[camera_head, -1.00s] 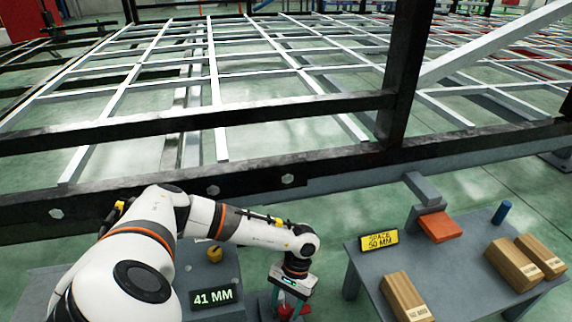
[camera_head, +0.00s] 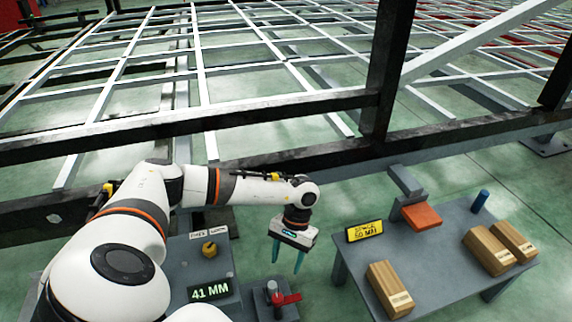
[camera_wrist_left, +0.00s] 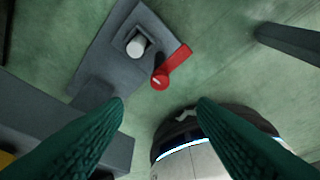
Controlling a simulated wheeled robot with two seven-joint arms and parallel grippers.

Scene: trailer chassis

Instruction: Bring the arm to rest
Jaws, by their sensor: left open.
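My left arm reaches in from the left in the head view. Its left gripper (camera_head: 288,262) hangs pointing down, with two teal fingers apart and nothing between them. In the left wrist view the two green fingers (camera_wrist_left: 160,125) are spread wide, with floor and a white-and-black part of my own body behind them. The gripper is above and beside a small grey stand with a red lever (camera_head: 287,299), apart from it. The red lever also shows in the left wrist view (camera_wrist_left: 172,65), beside a white round peg (camera_wrist_left: 137,46). My right gripper is not in view.
A grey table at right (camera_head: 452,275) holds wooden blocks (camera_head: 391,290), an orange block (camera_head: 421,217), a blue cylinder (camera_head: 480,201) and a yellow sign (camera_head: 364,231). A left table holds a 41 MM display (camera_head: 209,291) and a yellow knob (camera_head: 209,249). The black-and-white chassis frame (camera_head: 200,128) spans the back.

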